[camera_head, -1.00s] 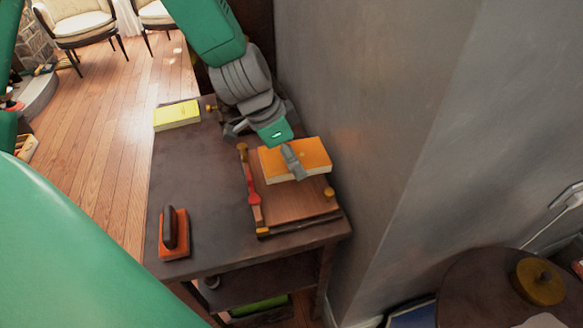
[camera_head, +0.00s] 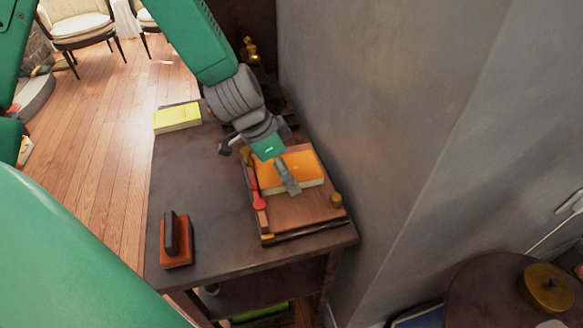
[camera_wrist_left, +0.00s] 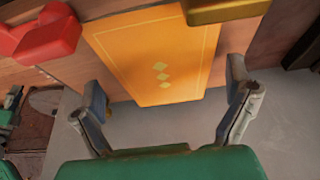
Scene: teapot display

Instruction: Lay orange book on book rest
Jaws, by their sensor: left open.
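The orange book (camera_head: 300,160) lies flat on the upper part of the wooden book rest (camera_head: 308,207), near its left side. In the left wrist view the book (camera_wrist_left: 160,45) shows a thin border and small diamonds on its cover. My left gripper (camera_head: 260,162) is open over the book, with one finger in front of the cover in the head view. In the left wrist view its fingers (camera_wrist_left: 166,83) stand spread to either side of the book's near end, with nothing gripped. Part of the book is hidden by the gripper. My right gripper is not in view.
A yellow book (camera_head: 177,117) and an orange-based block (camera_head: 176,245) stand on the dark table (camera_head: 205,190). A grey wall (camera_head: 370,130) is close at right.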

